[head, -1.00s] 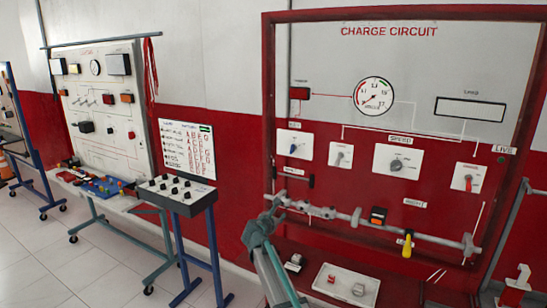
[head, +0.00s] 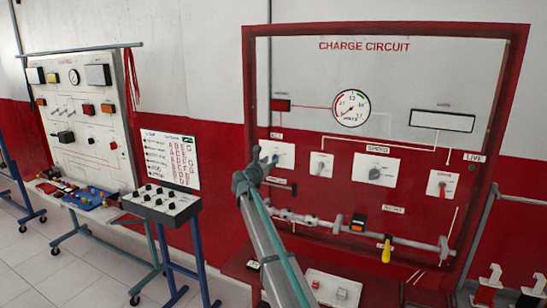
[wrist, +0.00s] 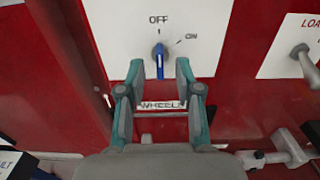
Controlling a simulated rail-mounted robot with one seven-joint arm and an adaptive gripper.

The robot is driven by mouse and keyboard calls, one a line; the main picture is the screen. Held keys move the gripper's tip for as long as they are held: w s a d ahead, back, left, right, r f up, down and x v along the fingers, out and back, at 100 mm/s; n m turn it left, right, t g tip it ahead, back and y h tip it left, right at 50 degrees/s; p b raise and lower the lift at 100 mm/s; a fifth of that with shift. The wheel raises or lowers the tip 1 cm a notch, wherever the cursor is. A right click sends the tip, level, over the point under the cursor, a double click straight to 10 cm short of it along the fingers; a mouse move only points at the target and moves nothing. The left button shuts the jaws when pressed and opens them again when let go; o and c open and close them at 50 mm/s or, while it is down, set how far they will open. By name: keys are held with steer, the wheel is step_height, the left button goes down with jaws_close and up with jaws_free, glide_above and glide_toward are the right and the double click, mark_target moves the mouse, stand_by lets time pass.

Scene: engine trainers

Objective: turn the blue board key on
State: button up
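The blue key (wrist: 160,62) sits on a white plate (wrist: 112,25) marked OFF at the top and ON to the upper right. The key stands upright, in line with the OFF mark. My gripper (wrist: 159,72) is open and empty, with one fingertip on each side of the key's lower part and a gap at each side. I cannot tell how far the fingertips are from the plate. In the head view my gripper (head: 252,175) is just left of and below the blue key (head: 275,158), partly covering that side of the board.
The red-framed charge circuit board (head: 440,70) carries a gauge (head: 351,108), a grey speed knob (head: 375,174) and a red switch (head: 442,190). A pipe with a yellow handle (head: 387,250) runs below. A control box on a stand (head: 160,205) is at left.

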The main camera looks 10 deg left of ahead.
steer(key=p+x, duration=0.1)
steer(key=x, duration=0.3)
steer(key=shift+w, duration=0.1)
jaws_close()
